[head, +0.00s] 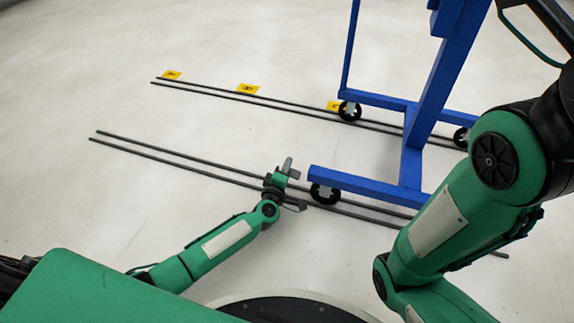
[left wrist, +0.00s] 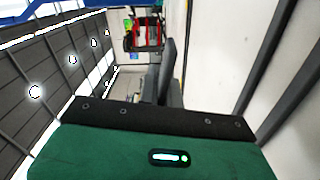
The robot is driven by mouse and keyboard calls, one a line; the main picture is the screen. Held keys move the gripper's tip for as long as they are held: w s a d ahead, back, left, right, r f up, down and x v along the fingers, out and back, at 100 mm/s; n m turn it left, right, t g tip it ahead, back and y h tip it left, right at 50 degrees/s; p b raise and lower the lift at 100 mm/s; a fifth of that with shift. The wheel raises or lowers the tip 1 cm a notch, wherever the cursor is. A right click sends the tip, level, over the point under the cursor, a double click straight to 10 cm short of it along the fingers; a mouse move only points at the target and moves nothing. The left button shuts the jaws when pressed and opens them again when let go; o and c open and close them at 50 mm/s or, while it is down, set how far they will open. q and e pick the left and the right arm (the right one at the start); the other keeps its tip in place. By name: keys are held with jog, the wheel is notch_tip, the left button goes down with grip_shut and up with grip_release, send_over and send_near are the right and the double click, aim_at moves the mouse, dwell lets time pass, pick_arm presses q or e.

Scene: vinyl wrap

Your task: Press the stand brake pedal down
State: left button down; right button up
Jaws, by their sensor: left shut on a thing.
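A blue stand (head: 433,90) on black caster wheels stands upright at the right in the head view. Its near foot ends at a caster (head: 325,193). I cannot make out the brake pedal. My left gripper (head: 290,168) is low over the floor, just left of that foot's end and caster. I cannot tell whether it touches them. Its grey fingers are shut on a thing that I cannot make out. In the left wrist view the dark fingers (left wrist: 168,75) point away, close together. My right arm comes in at the right, but its gripper is out of view.
Two pairs of dark floor rails, a near pair (head: 150,158) and a far pair (head: 220,92), run past the stand. Yellow markers (head: 248,89) lie by the far pair. The pale floor is open at the left. The left wrist view shows a red rack (left wrist: 143,35) far off.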

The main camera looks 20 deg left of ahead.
pick_arm(q)
jog(key=f+n, duration=0.1)
jog(key=n, duration=0.2)
jog(key=shift+f, duration=0.35)
jog(key=shift+f+n, duration=0.25)
jog(key=shift+n, duration=0.4)
jog(key=shift+f+n, duration=0.25)
jog(key=shift+n, duration=0.4)
jog(key=c, duration=1.6)
grip_release()
jog(key=shift+s, duration=0.1)
